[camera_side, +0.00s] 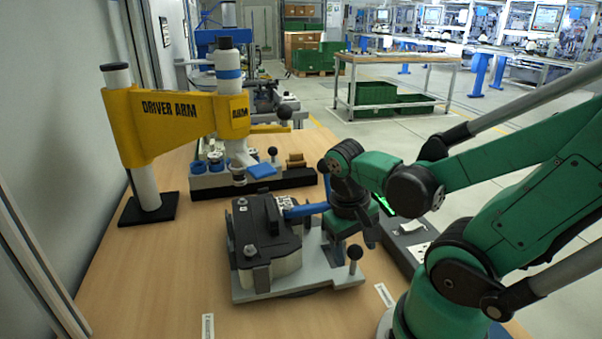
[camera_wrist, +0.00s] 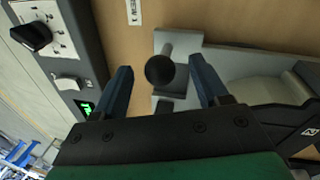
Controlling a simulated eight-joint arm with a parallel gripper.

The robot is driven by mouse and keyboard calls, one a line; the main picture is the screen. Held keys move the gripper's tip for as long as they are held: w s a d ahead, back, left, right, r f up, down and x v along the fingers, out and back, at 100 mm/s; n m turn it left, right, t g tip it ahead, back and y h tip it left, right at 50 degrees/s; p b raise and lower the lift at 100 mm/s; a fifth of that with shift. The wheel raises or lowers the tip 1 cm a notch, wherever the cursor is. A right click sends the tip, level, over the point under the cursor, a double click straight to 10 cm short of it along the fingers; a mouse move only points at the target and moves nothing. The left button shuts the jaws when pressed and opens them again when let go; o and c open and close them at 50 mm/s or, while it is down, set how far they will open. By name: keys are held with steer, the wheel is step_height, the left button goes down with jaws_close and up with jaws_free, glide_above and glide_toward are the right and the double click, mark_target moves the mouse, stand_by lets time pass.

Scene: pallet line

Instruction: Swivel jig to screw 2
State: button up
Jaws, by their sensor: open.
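The jig is a grey plate (camera_side: 300,288) on the bench, carrying a pale housing with a black cover (camera_side: 265,228). An upright post with a black ball knob (camera_side: 355,252) stands at the plate's right corner. My gripper (camera_side: 341,256) is low over the plate's right side, close to the knob. In the wrist view my gripper (camera_wrist: 158,80) is open, with dark blue fingers either side of the knob (camera_wrist: 160,71) and visible gaps on both sides. Screw positions cannot be made out.
A control box (camera_wrist: 60,40) with a black dial and green display lies close to my left finger in the wrist view. A dark tray (camera_side: 210,181) with blue-topped parts sits behind the jig. The bench (camera_side: 150,285) is clear at the front left.

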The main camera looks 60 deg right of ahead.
jaws_close()
stand_by(1.4)
